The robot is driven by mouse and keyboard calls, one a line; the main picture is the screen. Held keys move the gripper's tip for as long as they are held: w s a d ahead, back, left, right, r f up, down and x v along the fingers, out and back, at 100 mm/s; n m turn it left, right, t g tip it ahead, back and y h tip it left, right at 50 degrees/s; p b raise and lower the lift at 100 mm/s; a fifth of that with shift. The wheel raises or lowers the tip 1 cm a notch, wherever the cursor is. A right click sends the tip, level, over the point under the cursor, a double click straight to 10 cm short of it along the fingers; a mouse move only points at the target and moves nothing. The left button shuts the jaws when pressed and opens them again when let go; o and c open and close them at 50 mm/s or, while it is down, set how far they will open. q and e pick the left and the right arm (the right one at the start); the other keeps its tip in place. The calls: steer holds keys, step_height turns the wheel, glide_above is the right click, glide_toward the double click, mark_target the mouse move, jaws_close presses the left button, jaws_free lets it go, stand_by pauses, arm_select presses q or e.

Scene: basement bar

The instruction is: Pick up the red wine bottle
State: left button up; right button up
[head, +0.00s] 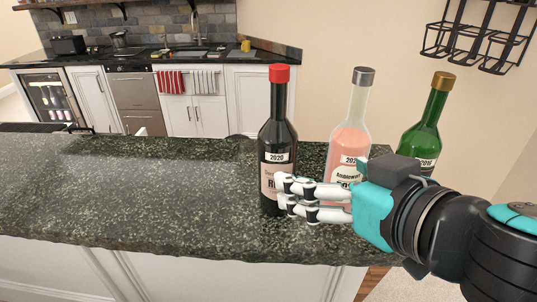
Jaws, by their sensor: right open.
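The red wine bottle (277,135) is dark with a red cap and a label reading 2020. It stands upright on the dark granite counter (150,195). My right gripper (283,196) comes in from the right, with its white fingertips in front of the bottle's lower right side and overlapping its label. The gripper is open, and I cannot tell whether the fingers touch the bottle. The fingers and teal palm hide part of a pink bottle (350,138) behind them. My left gripper is not in view.
A green bottle (427,130) with a gold cap stands at the right, partly behind my right gripper. The counter left of the red wine bottle is clear. A black wall rack (480,42) hangs at the upper right. A back counter with a sink (195,52) lies beyond.

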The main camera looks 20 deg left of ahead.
mark_target(286, 154)
steer(key=p+x, duration=0.2)
steer(key=x, duration=0.1)
steer(key=p+x, duration=0.3)
steer(key=x, duration=0.1)
steer(key=p+x, duration=0.2)
steer(key=x, duration=0.2)
steer(key=shift+w+d+r, duration=0.1)
steer(key=shift+w+r, duration=0.25)
steer(key=shift+w+a+f+p, duration=0.2)
steer(key=shift+w+a+p, duration=0.1)
steer(key=shift+p, duration=0.1)
steer(key=p+x, duration=0.1)
steer(key=x, duration=0.1)
steer(key=p+x, duration=0.1)
steer(key=x, duration=0.1)
steer(key=shift+w+a+r+p, duration=0.1)
steer(key=shift+w+r+p, duration=0.1)
steer(key=shift+p, duration=0.15)
steer(key=shift+w+a+f, duration=0.25)
steer(key=shift+d, duration=0.1)
steer(key=shift+c, duration=0.2)
